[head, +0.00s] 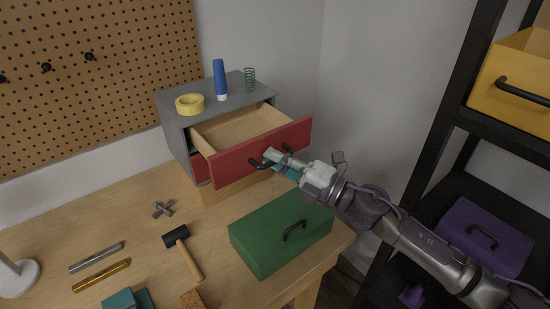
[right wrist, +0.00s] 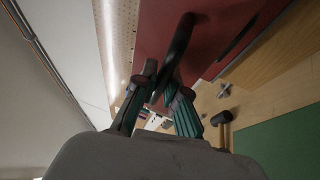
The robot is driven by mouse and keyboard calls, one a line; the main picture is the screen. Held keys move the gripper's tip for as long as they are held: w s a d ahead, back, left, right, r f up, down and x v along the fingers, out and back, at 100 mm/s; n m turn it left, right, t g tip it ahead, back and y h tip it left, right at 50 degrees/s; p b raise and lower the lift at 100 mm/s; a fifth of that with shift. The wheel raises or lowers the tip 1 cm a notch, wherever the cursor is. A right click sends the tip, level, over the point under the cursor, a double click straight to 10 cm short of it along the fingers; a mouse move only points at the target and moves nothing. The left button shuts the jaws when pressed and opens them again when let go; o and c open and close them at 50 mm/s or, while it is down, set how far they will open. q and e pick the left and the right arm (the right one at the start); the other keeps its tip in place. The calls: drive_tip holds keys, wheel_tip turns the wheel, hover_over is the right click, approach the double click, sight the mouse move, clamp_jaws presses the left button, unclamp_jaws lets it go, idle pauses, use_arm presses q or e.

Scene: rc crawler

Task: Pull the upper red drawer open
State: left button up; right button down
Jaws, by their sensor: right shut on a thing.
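The upper red drawer (head: 236,161) is pulled well out of the grey cabinet (head: 175,128); its pale wooden inside looks empty. My right gripper (head: 281,160) is at the drawer's front, shut on its black handle (head: 258,163). In the right wrist view, the handle (right wrist: 179,47) runs between the teal fingers of the gripper (right wrist: 164,88), against the red front (right wrist: 222,28). The gripper hides part of the handle in the head view. My left gripper is not in view.
Yellow tape (head: 190,104), a blue bottle (head: 220,80) and a green spring (head: 250,79) stand on the cabinet. A green toolbox (head: 265,245) sits below my right arm. A hammer (head: 177,238) lies on the bench. A black shelf rack (head: 440,120) stands at right.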

drive_tip(key=c, duration=1.5)
unclamp_jaws()
drive_tip(key=v, duration=1.2)
drive_tip(key=shift+s+d, duration=0.1)
